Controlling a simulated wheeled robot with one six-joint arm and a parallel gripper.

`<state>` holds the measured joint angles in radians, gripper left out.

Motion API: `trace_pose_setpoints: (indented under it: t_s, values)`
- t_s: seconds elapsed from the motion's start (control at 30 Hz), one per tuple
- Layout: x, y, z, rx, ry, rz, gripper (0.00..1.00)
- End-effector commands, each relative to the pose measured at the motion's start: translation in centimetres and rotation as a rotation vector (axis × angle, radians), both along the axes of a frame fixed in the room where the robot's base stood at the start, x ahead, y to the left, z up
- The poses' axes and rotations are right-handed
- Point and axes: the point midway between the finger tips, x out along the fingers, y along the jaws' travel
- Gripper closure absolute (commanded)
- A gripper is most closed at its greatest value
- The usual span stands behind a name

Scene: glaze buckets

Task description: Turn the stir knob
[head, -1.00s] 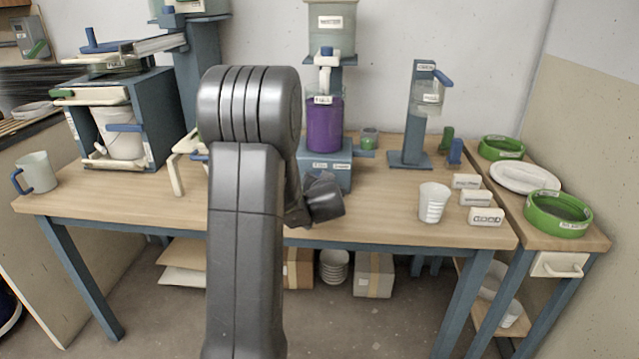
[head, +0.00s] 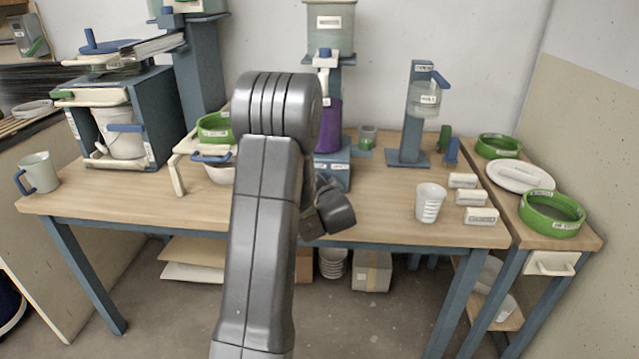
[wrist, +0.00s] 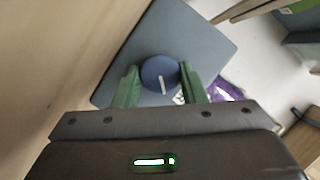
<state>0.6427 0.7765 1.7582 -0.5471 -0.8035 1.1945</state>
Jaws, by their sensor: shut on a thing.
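The stir knob (wrist: 153,74) shows in the wrist view as a round dark blue cap with a white line on its face. It sits against a flat blue-grey panel (wrist: 190,38). My gripper (wrist: 160,75) has its two green fingers on either side of the knob and is shut on it. The white line runs nearly along the fingers, slightly tilted. The purple bucket (head: 328,128) stands behind my arm on a blue stand, partly hidden.
On the table are a white measuring cup (head: 430,203), several small labelled blocks (head: 470,198) and a blue dispenser stand (head: 412,118). A green-rimmed sieve (head: 214,128) is left of my arm. Green bowls (head: 553,213) stand on the right side table. The table front is mostly clear.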

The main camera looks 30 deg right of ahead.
Motion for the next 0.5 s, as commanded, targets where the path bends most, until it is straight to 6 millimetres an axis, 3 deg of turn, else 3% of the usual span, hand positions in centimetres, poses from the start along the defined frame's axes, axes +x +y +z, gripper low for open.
trace_pose_setpoints:
  t_s: [0.27,0.3,0.37,0.5]
  values:
    - [0.04,-0.1,0.19,-0.002,-0.004,-0.001,0.85]
    - [0.04,-0.1,0.19,-0.002,-0.004,-0.001,0.55]
    - [0.03,-0.09,0.18,-0.002,-0.004,-0.002,0.43]
    - [0.02,-0.06,0.12,-0.002,-0.002,-0.001,0.41]
